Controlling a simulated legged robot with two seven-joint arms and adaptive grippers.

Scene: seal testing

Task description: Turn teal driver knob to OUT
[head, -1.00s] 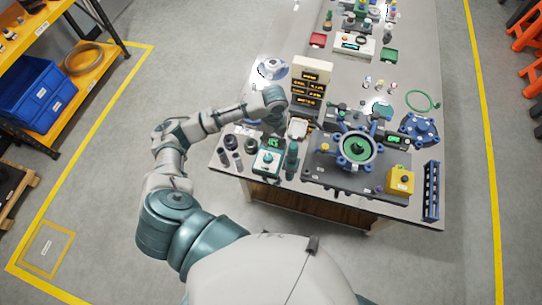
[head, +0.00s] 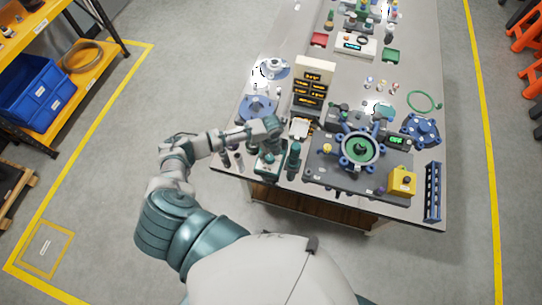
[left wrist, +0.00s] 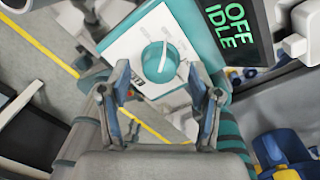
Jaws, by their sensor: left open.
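The teal driver unit (head: 268,168) stands at the near left part of the bench. In the left wrist view its white panel (left wrist: 128,47) carries a round teal knob (left wrist: 158,62) with a pale pointer line. The panel labels are too small to read. Its dark display (left wrist: 238,30) reads OFF IDLE in green. My left gripper (left wrist: 168,82) is open, with its two fingertips at the near left and right sides of the knob; I cannot tell whether they touch it. In the head view my left wrist hides much of the unit. My right gripper is not in view.
A dark teal cylindrical tool (head: 293,158) stands close right of the driver unit. Right of it is a dark plate with a round blue-clamped fixture (head: 360,149) and a yellow box (head: 402,181). A stack of orange-lit displays (head: 313,85) stands behind.

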